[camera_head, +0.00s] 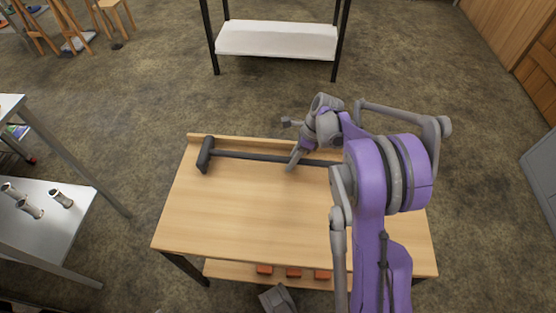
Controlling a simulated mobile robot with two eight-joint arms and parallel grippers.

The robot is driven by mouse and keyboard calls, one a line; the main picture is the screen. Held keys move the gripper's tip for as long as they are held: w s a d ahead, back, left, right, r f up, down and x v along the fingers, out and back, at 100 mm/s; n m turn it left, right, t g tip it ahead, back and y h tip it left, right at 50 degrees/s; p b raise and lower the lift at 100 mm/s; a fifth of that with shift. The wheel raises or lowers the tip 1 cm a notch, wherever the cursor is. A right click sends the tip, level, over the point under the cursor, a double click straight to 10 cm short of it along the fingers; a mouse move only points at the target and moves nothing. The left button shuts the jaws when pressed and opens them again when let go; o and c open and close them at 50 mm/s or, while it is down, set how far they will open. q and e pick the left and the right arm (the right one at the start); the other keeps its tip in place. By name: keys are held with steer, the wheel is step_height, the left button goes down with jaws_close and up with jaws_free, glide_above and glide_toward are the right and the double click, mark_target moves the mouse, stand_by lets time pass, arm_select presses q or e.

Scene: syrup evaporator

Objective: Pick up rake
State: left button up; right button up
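The rake, a dark grey tool with a thick head (205,155) at the left and a straight handle (250,156), lies along the back of a wooden workbench (240,205). The handle runs to the right and passes behind my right arm, so its far end is hidden. My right gripper (291,142) is open, its two fingers spread wide apart. One finger is on the far side of the handle and the other reaches over the handle in the picture. I cannot tell whether it touches.
The bench has a raised back ledge (230,142) and a lower shelf with several orange-red blocks (293,272). A metal table with small metal cylinders (30,209) stands at the left. A black-framed stand with a white slab (276,40) is behind. Floor between them is clear.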

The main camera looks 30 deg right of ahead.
jaws_close()
stand_by(1.2)
